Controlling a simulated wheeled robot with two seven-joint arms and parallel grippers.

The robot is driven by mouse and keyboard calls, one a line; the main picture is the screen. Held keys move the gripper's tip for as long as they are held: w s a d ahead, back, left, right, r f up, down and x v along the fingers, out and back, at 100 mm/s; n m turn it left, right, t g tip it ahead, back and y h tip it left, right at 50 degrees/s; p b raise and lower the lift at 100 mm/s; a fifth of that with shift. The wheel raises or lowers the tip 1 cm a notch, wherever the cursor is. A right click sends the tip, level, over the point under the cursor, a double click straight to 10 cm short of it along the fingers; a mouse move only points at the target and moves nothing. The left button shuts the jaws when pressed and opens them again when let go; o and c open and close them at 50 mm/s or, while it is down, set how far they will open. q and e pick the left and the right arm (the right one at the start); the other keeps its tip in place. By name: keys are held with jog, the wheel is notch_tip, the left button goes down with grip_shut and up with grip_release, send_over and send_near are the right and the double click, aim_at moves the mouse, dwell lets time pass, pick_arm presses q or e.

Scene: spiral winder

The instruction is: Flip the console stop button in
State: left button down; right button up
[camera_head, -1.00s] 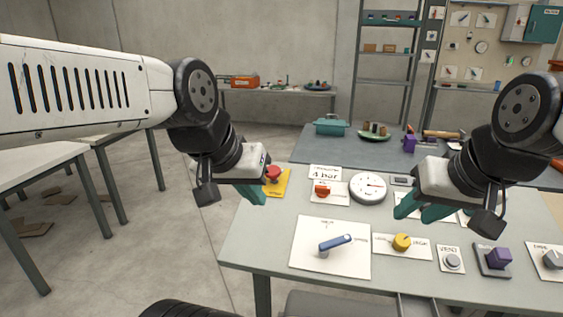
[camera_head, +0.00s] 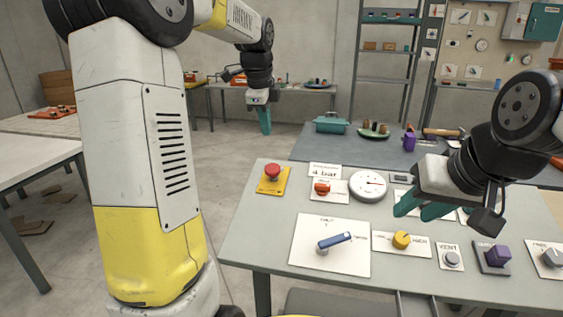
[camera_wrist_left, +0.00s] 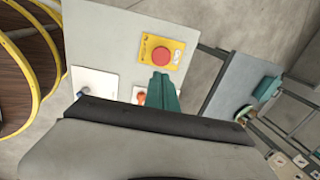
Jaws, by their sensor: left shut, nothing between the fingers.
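The console stop button (camera_head: 272,172) is a red mushroom cap on a yellow plate (camera_head: 268,187) at the console's far left corner. It also shows in the left wrist view (camera_wrist_left: 162,55), just beyond the fingertips. Whether it is pressed in cannot be told. My left gripper (camera_head: 265,129) is shut and empty, pointing down. In the head view it appears above and behind the button, apart from it. In the left wrist view its teal fingers (camera_wrist_left: 160,80) lie together. My right gripper (camera_head: 420,209) is open and empty over the console's right part.
The console table (camera_head: 262,235) carries a red knob (camera_head: 321,188), a round gauge (camera_head: 367,186), a blue lever (camera_head: 335,241), a yellow knob (camera_head: 401,240) and a purple knob (camera_head: 498,256). A darker table (camera_head: 308,147) stands behind it. The floor to its left is open.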

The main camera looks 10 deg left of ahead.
aim_at(272, 168)
pick_arm(q)
jog(key=shift+w+f, duration=0.15)
jog(key=shift+w, duration=0.05)
jog(key=x, duration=1.3)
jog(key=shift+w+f, duration=0.1)
jog(key=shift+f, duration=0.25)
